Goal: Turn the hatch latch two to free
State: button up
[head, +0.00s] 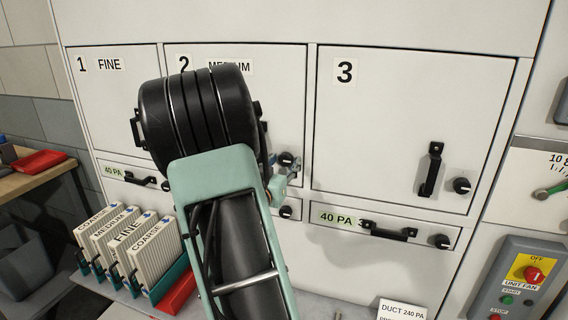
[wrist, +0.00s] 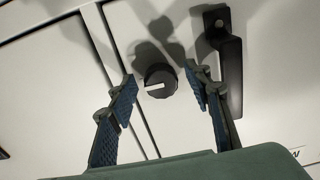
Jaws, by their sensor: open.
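Hatch two (head: 285,85) is a white door marked 2 MEDIUM, shut as far as it shows. Its latch (head: 287,159) is a small black round knob near the lower right corner. In the wrist view the knob (wrist: 160,80) has a white mark pointing left in the picture. My gripper (wrist: 160,90) is open, with one finger on each side of the knob; whether either pad touches it I cannot tell. In the head view my arm covers much of the hatch, and the fingers are mostly hidden. The black hatch handle (wrist: 230,65) is beside the right finger.
Hatch 3 (head: 400,110) stands to the right with its own handle and knob. Low drawers with knobs (head: 441,241) run below. Filters (head: 128,245) stand in a rack at lower left. A unit fan box (head: 520,280) is at lower right.

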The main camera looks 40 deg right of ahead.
jog(key=shift+w+d, duration=0.1)
jog(key=shift+d, duration=0.05)
jog(key=shift+c, duration=0.5)
jog(key=c, duration=1)
jog(key=shift+c, duration=0.2)
